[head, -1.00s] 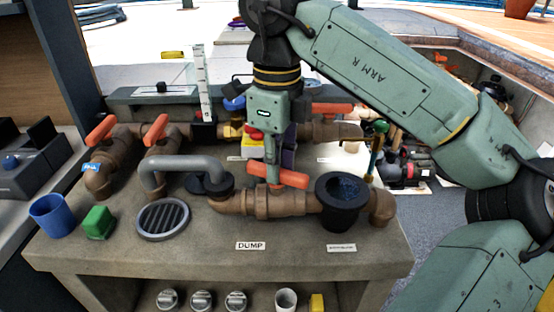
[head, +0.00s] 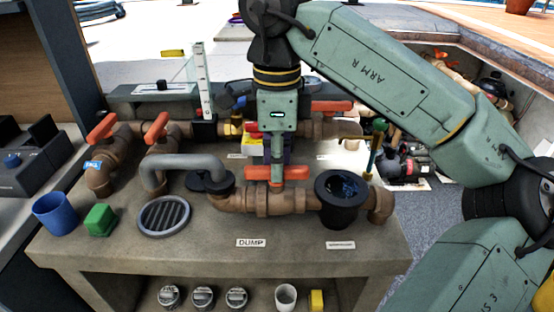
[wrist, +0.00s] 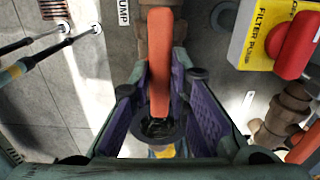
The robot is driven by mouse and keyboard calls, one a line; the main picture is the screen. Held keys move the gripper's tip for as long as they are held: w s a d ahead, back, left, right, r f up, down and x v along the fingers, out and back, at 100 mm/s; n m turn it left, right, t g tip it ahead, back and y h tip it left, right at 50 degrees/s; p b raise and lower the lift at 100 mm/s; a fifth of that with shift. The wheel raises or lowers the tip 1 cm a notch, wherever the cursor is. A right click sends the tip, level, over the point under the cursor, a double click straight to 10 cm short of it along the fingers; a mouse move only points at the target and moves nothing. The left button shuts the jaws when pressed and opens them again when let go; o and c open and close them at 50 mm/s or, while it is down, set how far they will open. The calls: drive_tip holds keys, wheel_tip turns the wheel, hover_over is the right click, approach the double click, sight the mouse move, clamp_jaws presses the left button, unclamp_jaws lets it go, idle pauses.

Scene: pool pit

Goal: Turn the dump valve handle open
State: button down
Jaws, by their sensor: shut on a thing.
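The dump valve handle (head: 262,173) is an orange-red bar on the brown pipe valve (head: 262,202) behind the DUMP label (head: 251,242). In the head view the bar lies roughly level, about in line with the pipe below it. My gripper (head: 277,165) points down onto the handle's middle and is shut on it. In the wrist view the orange handle (wrist: 160,55) runs up the picture between my gripper's purple finger pads (wrist: 160,115). The exact contact of the fingertips is partly hidden.
A dark open cup-like fitting (head: 343,195) stands just right of the valve. A grey hose (head: 185,162) and round drain grate (head: 164,217) are at left. Other orange handles (head: 102,127) rise behind. A yellow box with a red knob (wrist: 275,40) is nearby.

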drive_tip(key=c, duration=1.5)
unclamp_jaws()
wheel_tip(320, 180, up, 8)
drive_tip(key=shift+f, duration=0.25)
